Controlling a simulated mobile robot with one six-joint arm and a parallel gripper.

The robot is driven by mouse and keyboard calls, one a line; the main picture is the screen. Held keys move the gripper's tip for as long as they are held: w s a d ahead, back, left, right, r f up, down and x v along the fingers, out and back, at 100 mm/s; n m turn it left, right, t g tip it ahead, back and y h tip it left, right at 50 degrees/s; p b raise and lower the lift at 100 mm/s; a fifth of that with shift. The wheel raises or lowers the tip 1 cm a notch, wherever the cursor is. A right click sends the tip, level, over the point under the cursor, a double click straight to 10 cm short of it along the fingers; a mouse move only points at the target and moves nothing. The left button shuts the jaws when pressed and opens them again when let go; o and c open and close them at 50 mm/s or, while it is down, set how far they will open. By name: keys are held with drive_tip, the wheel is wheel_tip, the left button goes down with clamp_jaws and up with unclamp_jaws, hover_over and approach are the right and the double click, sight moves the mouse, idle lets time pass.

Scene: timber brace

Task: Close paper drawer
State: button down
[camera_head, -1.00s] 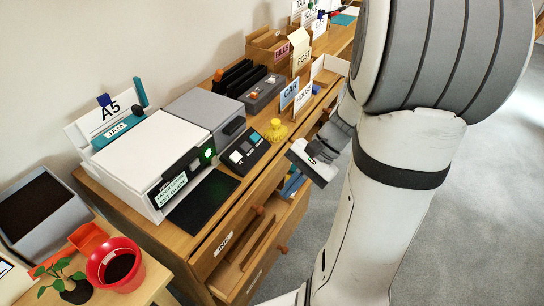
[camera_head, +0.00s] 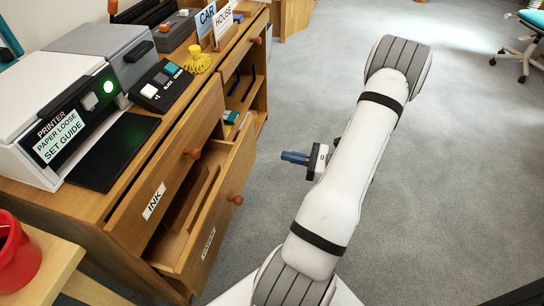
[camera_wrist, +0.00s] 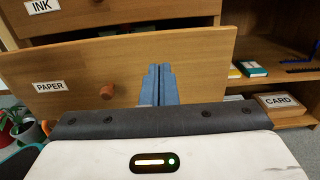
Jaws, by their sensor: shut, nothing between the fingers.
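The paper drawer (camera_head: 222,215) is the lower drawer of the wooden desk and stands pulled out, its inside showing from above. In the wrist view its front panel (camera_wrist: 205,62) carries a PAPER label (camera_wrist: 49,86) and a round wooden knob (camera_wrist: 106,91). My gripper (camera_head: 284,156) is out in front of the desk, to the right of the drawer, with its fingers together and empty. In the wrist view the blue fingers (camera_wrist: 158,70) point at the drawer front, right of the knob. I cannot tell there whether they touch, but the head view shows a gap.
The INK drawer (camera_head: 165,187) sits above the paper drawer. A printer (camera_head: 60,110) and a button panel (camera_head: 161,86) stand on the desk top. A small table with a red pot (camera_head: 15,255) is at lower left. Grey floor (camera_head: 300,90) is open to the right.

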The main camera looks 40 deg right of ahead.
drive_tip(key=b, duration=0.4)
approach(239, 146)
drive_tip(key=x, duration=0.5)
drive_tip(key=shift+w+a+f, duration=0.1)
drive_tip(key=shift+w+f, duration=0.1)
drive_tip(key=shift+f, duration=0.2)
drive_tip(key=shift+w+a+r, duration=0.15)
drive_tip(key=shift+w+a, duration=0.3)
drive_tip(key=shift+w, duration=0.15)
drive_tip(key=shift+w, duration=0.15)
